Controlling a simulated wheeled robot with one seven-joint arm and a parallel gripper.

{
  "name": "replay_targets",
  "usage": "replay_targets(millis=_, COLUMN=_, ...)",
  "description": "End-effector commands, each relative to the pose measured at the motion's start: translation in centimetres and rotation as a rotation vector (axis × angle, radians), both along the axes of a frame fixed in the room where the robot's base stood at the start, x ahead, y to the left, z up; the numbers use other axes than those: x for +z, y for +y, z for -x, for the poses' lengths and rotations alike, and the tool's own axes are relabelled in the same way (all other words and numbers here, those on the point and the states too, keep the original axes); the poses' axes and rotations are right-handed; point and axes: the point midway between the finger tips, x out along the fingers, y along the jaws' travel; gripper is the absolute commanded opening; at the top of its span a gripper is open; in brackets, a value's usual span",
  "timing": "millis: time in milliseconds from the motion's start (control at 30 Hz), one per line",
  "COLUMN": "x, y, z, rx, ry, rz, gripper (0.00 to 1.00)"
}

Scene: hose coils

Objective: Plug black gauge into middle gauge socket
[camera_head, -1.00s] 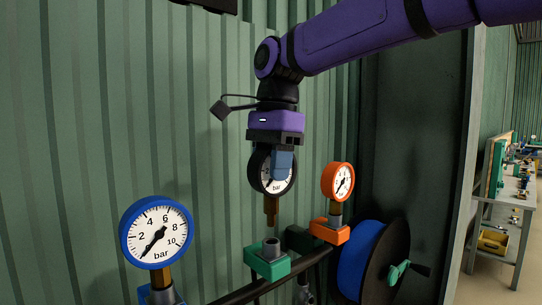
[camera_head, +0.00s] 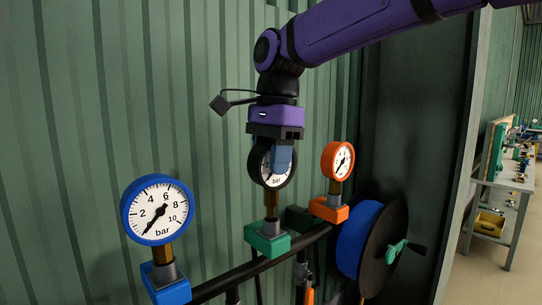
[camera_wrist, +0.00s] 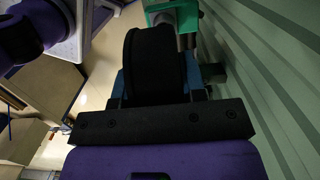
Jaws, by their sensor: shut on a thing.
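The black gauge (camera_head: 259,172) hangs upright in my gripper (camera_head: 277,160), its white dial partly covered by a blue fingertip. Its brass stem (camera_head: 271,204) points down and meets the grey collar of the green middle socket (camera_head: 267,240). I cannot tell how deep the stem sits in the collar. In the wrist view my gripper (camera_wrist: 157,82) is shut on the black gauge body (camera_wrist: 155,62), blue fingers on both sides. The green socket (camera_wrist: 172,12) shows beyond it there, with the grey collar beside the gauge's edge.
A blue gauge (camera_head: 157,210) stands in the blue socket (camera_head: 166,286) at left. An orange gauge (camera_head: 338,160) stands in the orange socket (camera_head: 329,209) close at right. A hose reel (camera_head: 384,245) is below right. A ribbed green wall (camera_head: 90,120) runs close behind.

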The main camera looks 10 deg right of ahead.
Motion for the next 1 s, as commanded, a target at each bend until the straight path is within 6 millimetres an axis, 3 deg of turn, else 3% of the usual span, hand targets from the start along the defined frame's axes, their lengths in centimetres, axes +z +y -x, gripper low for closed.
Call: replay_targets(millis=1000, x=-2.2, y=0.0, z=0.0, rx=0.0, ry=-0.001, rz=-0.001, gripper=0.1)
